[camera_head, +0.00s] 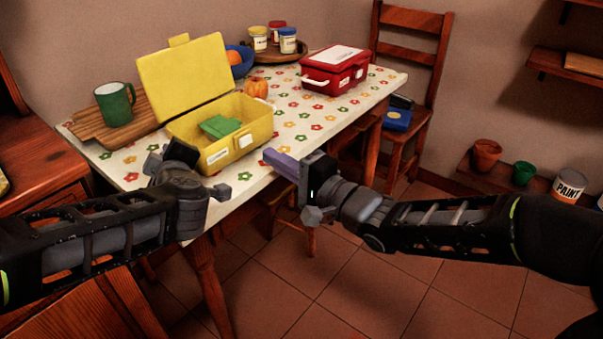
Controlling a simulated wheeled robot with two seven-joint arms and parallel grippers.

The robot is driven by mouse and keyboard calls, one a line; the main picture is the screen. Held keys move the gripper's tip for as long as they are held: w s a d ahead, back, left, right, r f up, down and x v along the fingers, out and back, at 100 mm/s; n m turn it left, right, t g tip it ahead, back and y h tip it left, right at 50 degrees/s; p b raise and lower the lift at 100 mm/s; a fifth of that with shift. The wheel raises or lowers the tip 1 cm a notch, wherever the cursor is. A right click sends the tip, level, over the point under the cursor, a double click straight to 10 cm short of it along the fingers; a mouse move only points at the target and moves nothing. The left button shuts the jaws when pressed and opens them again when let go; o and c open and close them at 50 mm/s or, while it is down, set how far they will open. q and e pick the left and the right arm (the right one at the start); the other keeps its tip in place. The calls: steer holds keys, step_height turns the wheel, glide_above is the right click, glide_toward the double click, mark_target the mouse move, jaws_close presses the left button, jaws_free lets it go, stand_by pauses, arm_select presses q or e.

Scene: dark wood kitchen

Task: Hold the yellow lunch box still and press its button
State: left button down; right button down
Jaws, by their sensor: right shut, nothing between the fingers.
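The yellow lunch box (191,140) stands on the patterned table with its lid (185,76) up. A green item (220,126) lies inside. My left gripper (177,154) is at the box's front left corner. Its fingers are mostly hidden by the wrist, so I cannot tell its opening or whether it touches the box.
A green mug (115,104) stands on a wooden board (88,122) left of the box. Behind are an orange fruit (257,88), a blue bowl (243,59) and several jars (258,38) on a tray. A red case (336,72) stands at the right; table between is clear.

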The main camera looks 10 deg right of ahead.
arm_select(q)
steer(key=shift+a+f, duration=0.25)
arm_select(e)
steer(key=v, duration=0.7)
arm_select(q)
steer(key=c, duration=1.5)
jaws_free()
steer(key=shift+r, duration=0.1)
steer(key=shift+o, duration=0.2)
arm_select(e)
steer(key=shift+w+f, duration=0.1)
arm_select(q)
steer(key=shift+s+d, duration=0.1)
